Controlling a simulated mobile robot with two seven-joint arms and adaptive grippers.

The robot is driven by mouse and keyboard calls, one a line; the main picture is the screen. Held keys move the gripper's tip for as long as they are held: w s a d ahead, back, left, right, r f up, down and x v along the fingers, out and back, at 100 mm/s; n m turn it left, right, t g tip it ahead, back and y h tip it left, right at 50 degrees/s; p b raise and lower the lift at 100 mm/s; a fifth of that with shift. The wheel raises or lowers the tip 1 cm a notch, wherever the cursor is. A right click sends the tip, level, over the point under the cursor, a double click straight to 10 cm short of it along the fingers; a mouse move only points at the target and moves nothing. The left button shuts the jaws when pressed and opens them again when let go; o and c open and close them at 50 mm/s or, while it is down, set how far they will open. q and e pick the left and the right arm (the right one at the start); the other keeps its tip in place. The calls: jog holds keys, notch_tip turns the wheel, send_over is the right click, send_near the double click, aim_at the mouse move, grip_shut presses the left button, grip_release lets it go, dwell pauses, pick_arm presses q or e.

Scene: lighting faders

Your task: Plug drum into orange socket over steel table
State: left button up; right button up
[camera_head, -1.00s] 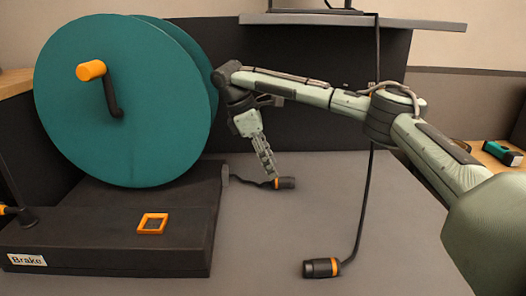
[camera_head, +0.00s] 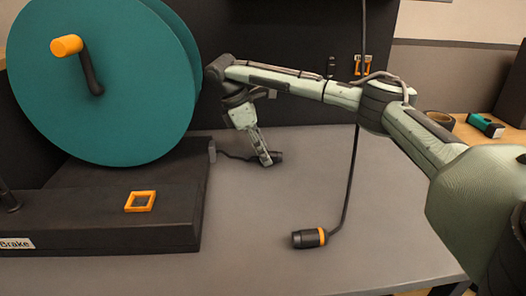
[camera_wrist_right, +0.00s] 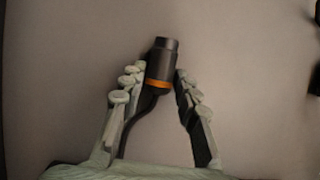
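The dark drum plug (camera_head: 277,157) lies on the steel table (camera_head: 390,200), its cable running left to the drum's base (camera_head: 110,240). In the right wrist view the plug (camera_wrist_right: 160,62) has an orange band between the fingertips. My right gripper (camera_head: 266,160) points down with its fingers on both sides of the plug; the fingertips look very close to it, but whether they press on it cannot be told. My left gripper is not in view.
A second dark plug (camera_head: 308,238) with an orange band lies nearer on the table, on a cable hanging from above. A roll of tape (camera_head: 439,119) and a teal item (camera_head: 485,125) lie at the right. The table between base and second plug is clear.

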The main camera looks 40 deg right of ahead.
aim_at(272, 151)
grip_shut()
jog(key=shift+r, duration=2.5)
